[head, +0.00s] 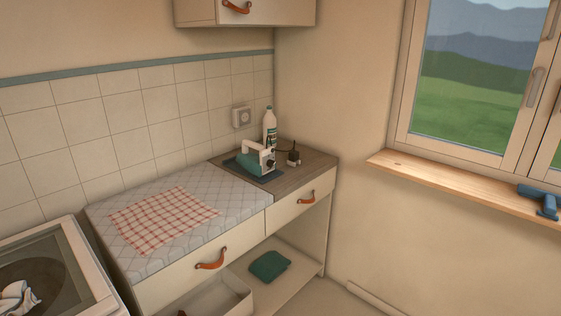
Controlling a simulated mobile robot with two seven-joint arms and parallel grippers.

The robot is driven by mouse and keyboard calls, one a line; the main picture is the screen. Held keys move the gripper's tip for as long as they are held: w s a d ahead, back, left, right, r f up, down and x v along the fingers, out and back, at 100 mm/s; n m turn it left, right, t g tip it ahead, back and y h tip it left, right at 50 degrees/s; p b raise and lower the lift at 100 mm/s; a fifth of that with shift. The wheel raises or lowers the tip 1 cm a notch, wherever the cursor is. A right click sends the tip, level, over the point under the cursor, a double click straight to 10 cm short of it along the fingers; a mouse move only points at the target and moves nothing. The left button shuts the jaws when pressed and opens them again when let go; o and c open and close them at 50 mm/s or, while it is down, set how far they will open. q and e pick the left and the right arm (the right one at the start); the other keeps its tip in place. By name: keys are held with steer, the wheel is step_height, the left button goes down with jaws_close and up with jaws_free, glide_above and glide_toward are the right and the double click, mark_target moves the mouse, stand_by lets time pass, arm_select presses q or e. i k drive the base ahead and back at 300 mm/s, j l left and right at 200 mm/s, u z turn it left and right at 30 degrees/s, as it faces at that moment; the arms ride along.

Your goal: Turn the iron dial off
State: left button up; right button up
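A teal and white iron (256,160) rests on a dark mat (240,166) on the wooden counter top in the corner. A small dark round part, possibly its dial, shows at its right end (270,163); its setting is too small to read. Neither of my grippers is in the head view.
A white bottle (269,128) stands behind the iron, and a small dark object (293,155) stands to its right. A checked cloth (165,217) lies on the padded top (245,208) at left. A windowsill (450,184) juts out at right.

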mark_target(270, 162)
steer(key=i+l, duration=0.25)
steer(key=i+l+u, duration=0.1)
steer(key=i+l, duration=0.15)
steer(key=l, duration=0.2)
steer(key=i+l, duration=0.3)
steer(key=i+l+u, duration=0.15)
steer(key=l, duration=0.25)
steer(key=i+l, duration=0.3)
steer(key=i+l+u, duration=0.1)
steer(key=i+l, duration=0.15)
steer(key=l, duration=0.2)
steer(key=i+l, duration=0.2)
steer(key=l, duration=0.25)
steer(key=j+u, duration=0.05)
